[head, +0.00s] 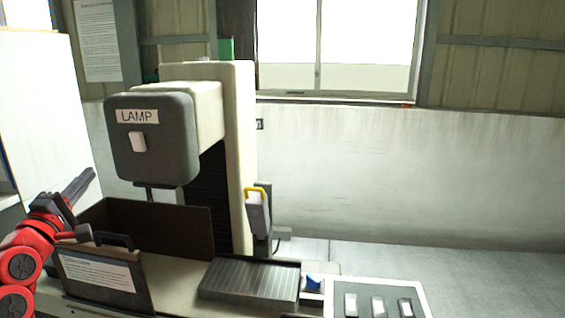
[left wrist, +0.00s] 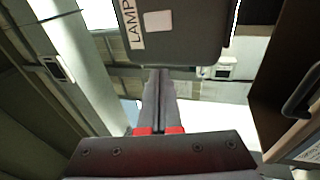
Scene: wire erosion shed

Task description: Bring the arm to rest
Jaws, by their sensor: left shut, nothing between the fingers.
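My left arm comes in from the lower left of the head view, red with dark fingers. My left gripper (head: 88,178) points up and to the right, left of the dark open-topped box. Its fingers are shut together with nothing between them. The left wrist view also shows the closed fingers (left wrist: 158,98), directed toward the lamp housing. My right gripper is not in view.
The machine's grey LAMP head (head: 152,160) hangs over the dark brown box (head: 180,225). A front panel (head: 105,272) with a handle stands close to my arm.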

